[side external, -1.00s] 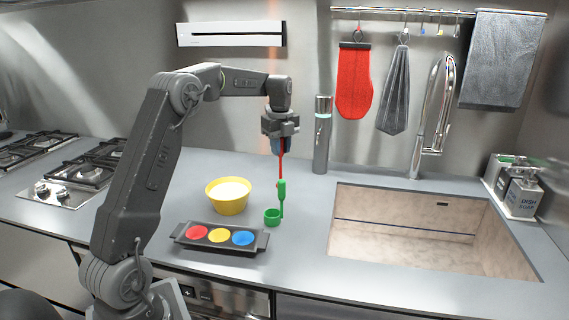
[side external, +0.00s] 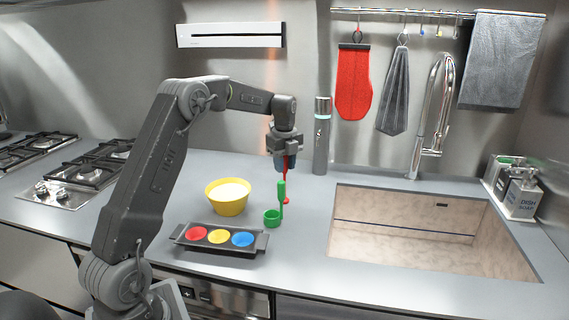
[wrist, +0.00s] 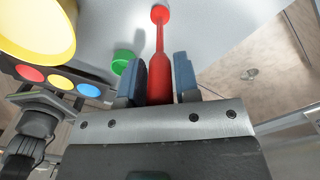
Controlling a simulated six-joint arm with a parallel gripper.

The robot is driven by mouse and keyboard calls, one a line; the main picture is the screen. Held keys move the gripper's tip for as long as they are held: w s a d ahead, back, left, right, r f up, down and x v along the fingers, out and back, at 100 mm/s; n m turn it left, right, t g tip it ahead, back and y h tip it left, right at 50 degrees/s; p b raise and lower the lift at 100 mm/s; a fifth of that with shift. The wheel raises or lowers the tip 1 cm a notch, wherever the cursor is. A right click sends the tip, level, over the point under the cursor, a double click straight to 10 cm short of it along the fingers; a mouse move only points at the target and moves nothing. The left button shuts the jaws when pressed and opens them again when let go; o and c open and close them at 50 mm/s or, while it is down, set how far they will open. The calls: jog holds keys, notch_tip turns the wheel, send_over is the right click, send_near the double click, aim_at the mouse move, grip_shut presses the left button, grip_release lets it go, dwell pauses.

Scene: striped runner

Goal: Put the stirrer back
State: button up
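The red stirrer (wrist: 160,70) has a thick handle, a thin shaft and a small round end. My gripper (side external: 285,160) is shut on its handle; in the wrist view the handle lies between both blue fingers (wrist: 159,82). The stirrer hangs roughly upright, its round end low over the counter. A green holder (side external: 272,218) with a small cup and an upright post stands on the counter. In the side view the post partly covers the stirrer, which appears behind it. I cannot tell whether the stirrer touches post or counter. The green cup also shows in the wrist view (wrist: 122,61).
A yellow bowl (side external: 228,205) with pale contents stands left of the holder. A dark tray (side external: 184,240) with red, yellow and blue round cups lies in front. A grey cylinder (side external: 321,150) stands behind. The sink (side external: 400,240) opens to the right.

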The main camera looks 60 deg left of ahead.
jog(key=o, duration=0.3)
notch_tip(320, 180, up, 11)
jog(key=shift+f, duration=0.1)
jog(key=shift+d+r, duration=0.1)
jog(key=shift+r, duration=0.65)
jog(key=s+d+r+n+t, duration=0.1)
jog(key=s+d+r+n, duration=0.3)
jog(key=d, duration=0.5)
jog(key=s+d+r+n+t, duration=0.1)
jog(key=s+d+n+t, duration=0.1)
jog(key=s+d+n, duration=0.35)
jog(key=s+d+f+n+t, duration=0.1)
jog(key=s+d+f+n, duration=0.3)
jog(key=s+d, duration=0.2)
jog(key=s+d+f+n+t, duration=0.1)
jog(key=s+d+f+n, duration=0.3)
jog(key=s+d, duration=0.3)
jog(key=s, duration=0.4)
jog(key=shift+s+d+f+t, duration=0.15)
jog(key=shift+d+f+t, duration=0.15)
jog(key=shift+f, duration=0.1)
